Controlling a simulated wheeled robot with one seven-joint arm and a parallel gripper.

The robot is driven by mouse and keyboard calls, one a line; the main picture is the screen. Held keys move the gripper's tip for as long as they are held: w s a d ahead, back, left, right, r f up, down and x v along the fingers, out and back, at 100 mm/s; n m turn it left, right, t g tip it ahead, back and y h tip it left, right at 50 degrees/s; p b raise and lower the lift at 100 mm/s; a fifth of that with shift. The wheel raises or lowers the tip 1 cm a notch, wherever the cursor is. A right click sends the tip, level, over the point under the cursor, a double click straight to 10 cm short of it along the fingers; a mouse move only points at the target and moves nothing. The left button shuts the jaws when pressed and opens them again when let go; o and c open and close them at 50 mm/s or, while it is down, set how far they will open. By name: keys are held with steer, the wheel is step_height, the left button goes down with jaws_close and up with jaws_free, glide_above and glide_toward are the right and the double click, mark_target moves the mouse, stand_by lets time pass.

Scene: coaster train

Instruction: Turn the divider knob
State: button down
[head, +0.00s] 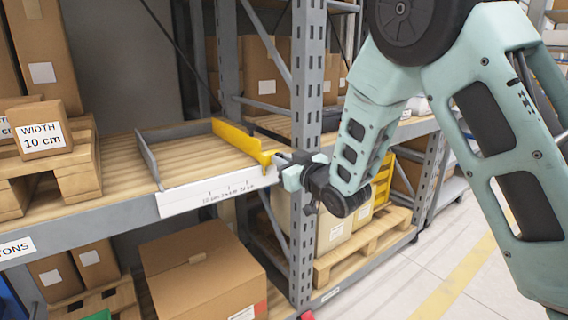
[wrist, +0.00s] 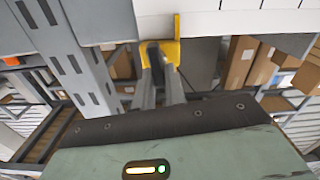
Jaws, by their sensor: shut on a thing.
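A yellow divider (head: 243,141) stands on the slatted shelf, its yellow front end at the shelf's front edge. My gripper (head: 281,161) reaches in from the right and is shut on the knob at that front end. The knob itself is mostly hidden by the fingers. In the wrist view, yellow (wrist: 176,28) shows around my fingertips (wrist: 160,52). A white scale strip (head: 215,196) with centimetre marks runs along the shelf's front edge, left of my gripper. A carton (head: 43,130) at the left reads "WIDTH 10 cm".
A grey fixed side plate (head: 149,160) stands left of the yellow divider, with bare slats between them. A grey perforated rack post (head: 306,80) rises close behind my gripper. A large carton (head: 200,272) sits below the shelf. A pallet (head: 362,243) with cartons stands at the lower right.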

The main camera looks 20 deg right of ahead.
steer(key=n+b, duration=0.2)
steer(key=n, duration=0.3)
steer(key=n+b, duration=0.3)
steer(key=n, duration=0.2)
steer(key=a+f+n+b, duration=0.1)
steer(key=n+b, duration=0.2)
steer(key=n, duration=0.3)
steer(key=shift+s+f, duration=0.1)
steer(key=shift+f+n+b, duration=0.1)
steer(key=shift+n+b, duration=0.75)
steer(key=shift+n, duration=1.15)
steer(key=c, duration=1.4)
jaws_free()
steer(key=shift+c, duration=0.2)
steer(key=shift+s+f, duration=0.1)
